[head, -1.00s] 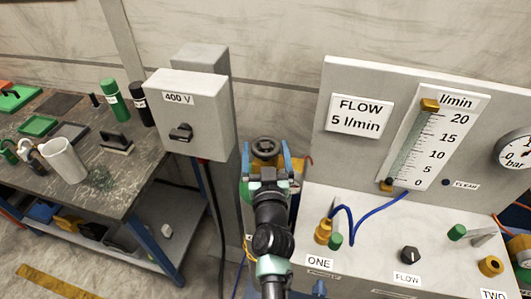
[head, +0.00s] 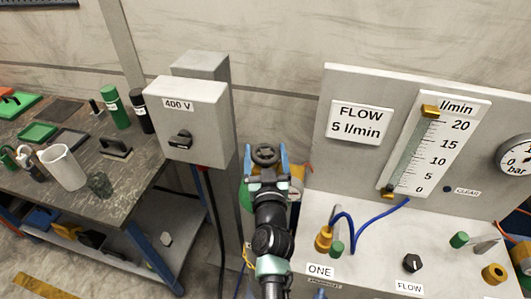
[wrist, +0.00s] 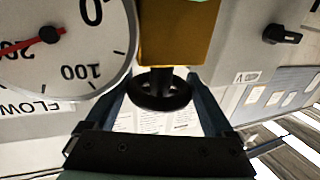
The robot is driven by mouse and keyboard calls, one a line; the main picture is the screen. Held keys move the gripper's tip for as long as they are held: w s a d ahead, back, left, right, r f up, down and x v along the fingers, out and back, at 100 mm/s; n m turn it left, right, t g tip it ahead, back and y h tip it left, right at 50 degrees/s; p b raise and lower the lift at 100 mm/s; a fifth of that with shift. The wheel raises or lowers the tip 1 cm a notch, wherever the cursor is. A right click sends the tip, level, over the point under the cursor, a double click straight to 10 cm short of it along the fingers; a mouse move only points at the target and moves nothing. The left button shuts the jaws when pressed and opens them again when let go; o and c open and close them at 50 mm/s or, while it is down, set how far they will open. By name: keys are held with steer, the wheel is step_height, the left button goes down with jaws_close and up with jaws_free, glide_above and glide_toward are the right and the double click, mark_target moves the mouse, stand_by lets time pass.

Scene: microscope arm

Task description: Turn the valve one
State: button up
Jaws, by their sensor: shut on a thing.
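My gripper (head: 266,168) is closed on a dark round handwheel (head: 265,153), one blue finger on each side. In the wrist view the black handwheel (wrist: 160,96) sits between the fingers, below a brass-coloured block (wrist: 178,40). Whether it is turned cannot be told. On the bench at the right, a label ONE (head: 320,271) stands in front of a brass fitting (head: 323,240) with a green-tipped handle (head: 337,249) and a blue hose. My gripper is apart from that fitting, up and to its left.
A grey 400 V box (head: 190,115) on a post stands close left of my gripper. The panel with the FLOW 5 l/min sign (head: 358,121) and flow tube is at the right. A cluttered workbench (head: 140,180) is at the left. A gauge (wrist: 65,45) shows close in the wrist view.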

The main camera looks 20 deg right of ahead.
steer(key=shift+f+n+y+b, duration=0.3)
steer(key=shift+f+y+b, duration=0.15)
steer(key=shift+b, duration=1.45)
steer(key=shift+d+b, duration=0.1)
steer(key=shift+b, duration=0.7)
steer(key=n+y+b, duration=0.1)
steer(key=b, duration=0.2)
steer(key=shift+f+y+b, duration=0.1)
steer(key=shift+y+b, duration=0.15)
steer(key=shift+b, duration=0.1)
steer(key=n+y+b, duration=0.1)
steer(key=b, duration=0.2)
steer(key=n+y+b, duration=0.1)
steer(key=y+b, duration=0.1)
steer(key=b, duration=0.2)
steer(key=shift+r+t+y, duration=0.2)
steer(key=shift+t+y, duration=0.1)
steer(key=n+y+b, duration=0.1)
steer(key=y+b, duration=0.1)
steer(key=b, duration=0.1)
steer(key=shift+r+n, duration=0.1)
steer(key=shift+n, duration=0.2)
steer(key=shift+a+r+n+y+b, duration=0.2)
steer(key=shift+n+y+b, duration=0.2)
steer(key=shift+y+b, duration=0.35)
steer(key=o, duration=1.1)
